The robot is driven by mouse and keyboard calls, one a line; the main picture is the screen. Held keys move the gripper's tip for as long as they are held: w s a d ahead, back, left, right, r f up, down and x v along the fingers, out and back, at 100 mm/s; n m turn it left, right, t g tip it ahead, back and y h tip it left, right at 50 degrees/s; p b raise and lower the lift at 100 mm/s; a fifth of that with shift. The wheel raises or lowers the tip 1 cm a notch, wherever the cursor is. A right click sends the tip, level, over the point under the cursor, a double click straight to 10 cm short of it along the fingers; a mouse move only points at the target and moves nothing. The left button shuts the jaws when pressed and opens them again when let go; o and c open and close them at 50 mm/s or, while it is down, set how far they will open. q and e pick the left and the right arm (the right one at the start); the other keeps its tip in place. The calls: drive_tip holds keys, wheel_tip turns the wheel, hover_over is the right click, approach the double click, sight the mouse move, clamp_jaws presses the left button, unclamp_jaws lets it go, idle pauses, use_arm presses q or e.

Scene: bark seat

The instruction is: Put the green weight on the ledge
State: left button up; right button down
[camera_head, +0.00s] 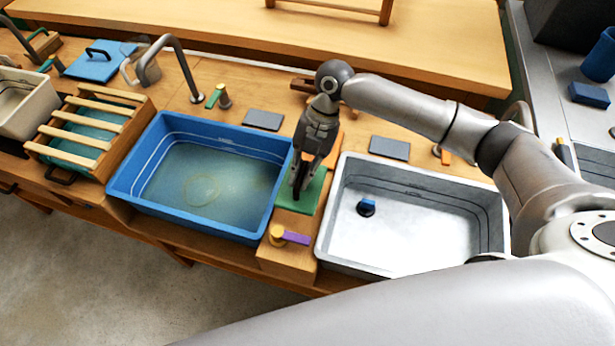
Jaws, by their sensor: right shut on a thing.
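The green weight (315,193) shows as a flat green slab on the wooden strip between the blue basin and the white sink. My right gripper (297,188) points down over it and is shut on it; the fingers hide part of its top. I cannot tell whether the slab rests on the wood or is just above it. A long wooden ledge (430,50) runs along the back, raised behind the basins; which surface the task's ledge is cannot be told for sure. My left gripper is not in view.
The blue basin (118,188) holds water, left of the gripper. The white sink (330,250) is to the right, with a small blue-topped plug. A tap (178,55) rises behind the basin. Dark grey slabs (263,120) lie behind. A purple-handled knob (290,236) is in front.

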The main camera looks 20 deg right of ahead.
drive_tip(key=shift+w+d+f, duration=0.1)
drive_tip(key=shift+d+f, duration=0.3)
drive_tip(key=shift+f, duration=0.05)
drive_tip(key=f, duration=0.1)
drive_tip(key=f+p, duration=0.1)
drive_tip(key=f, duration=0.1)
drive_tip(key=shift+d, duration=0.3)
drive_tip(key=shift+f, duration=0.35)
drive_tip(key=shift+f, duration=0.2)
drive_tip(key=c, duration=1.5)
unclamp_jaws()
